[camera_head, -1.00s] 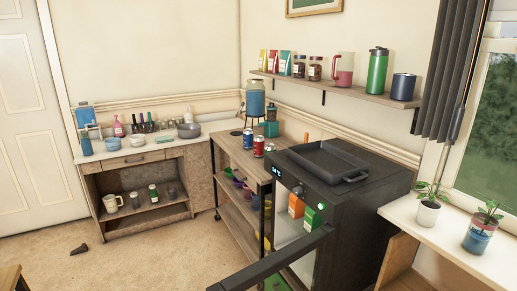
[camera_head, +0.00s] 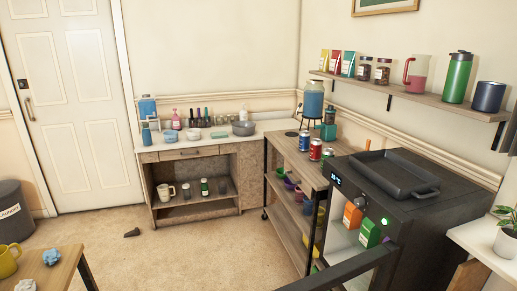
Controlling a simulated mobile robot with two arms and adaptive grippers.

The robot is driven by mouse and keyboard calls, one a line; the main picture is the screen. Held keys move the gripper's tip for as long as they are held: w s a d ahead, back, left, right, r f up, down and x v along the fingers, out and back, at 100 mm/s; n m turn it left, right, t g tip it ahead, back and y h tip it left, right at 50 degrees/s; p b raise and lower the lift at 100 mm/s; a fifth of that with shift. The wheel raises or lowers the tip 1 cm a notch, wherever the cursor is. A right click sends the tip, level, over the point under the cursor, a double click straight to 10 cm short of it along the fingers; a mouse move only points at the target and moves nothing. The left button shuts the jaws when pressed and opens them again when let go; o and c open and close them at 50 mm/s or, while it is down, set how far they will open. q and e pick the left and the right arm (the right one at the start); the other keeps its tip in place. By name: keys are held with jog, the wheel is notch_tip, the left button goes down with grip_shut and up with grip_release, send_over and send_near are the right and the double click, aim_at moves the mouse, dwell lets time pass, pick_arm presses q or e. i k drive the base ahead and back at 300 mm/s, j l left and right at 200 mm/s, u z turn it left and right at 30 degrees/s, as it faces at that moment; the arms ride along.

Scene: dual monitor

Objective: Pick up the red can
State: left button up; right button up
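The red can (camera_head: 315,150) stands upright on top of the wooden shelf cart (camera_head: 291,160). A blue can (camera_head: 304,141) stands just left of it, and a third can (camera_head: 327,156), whose colour is hard to make out, stands just right of it. The three cans are close together in a row. Neither of my grippers is in view.
A black oven (camera_head: 400,215) with a tray (camera_head: 393,175) on top stands right of the cart, its door open. A counter (camera_head: 205,146) with kitchen items stands at the back. A small table (camera_head: 52,275) and a bin (camera_head: 12,210) are at left. The carpet (camera_head: 190,250) is mostly clear.

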aim_at(316, 144)
jog(key=u, duration=0.5)
jog(key=i+u, duration=0.1)
jog(key=u, duration=0.85)
jog(key=i+l+u, duration=0.1)
jog(key=u, duration=0.9)
jog(key=i+l+u, duration=0.1)
jog(key=u, duration=0.35)
jog(key=l+u, duration=0.15)
jog(key=u, duration=0.35)
jog(key=l+u, duration=0.25)
jog(key=l, duration=1)
jog(key=l+z, duration=0.1)
jog(key=l, duration=1.85)
jog(key=l+z, duration=0.3)
jog(key=i+l+z, duration=0.1)
jog(key=l+z, duration=0.25)
jog(key=z, duration=0.5)
jog(key=l+z, duration=0.1)
jog(key=z, duration=0.35)
jog(key=i+z, duration=0.1)
jog(key=z, duration=0.85)
jog(key=i, duration=0.05)
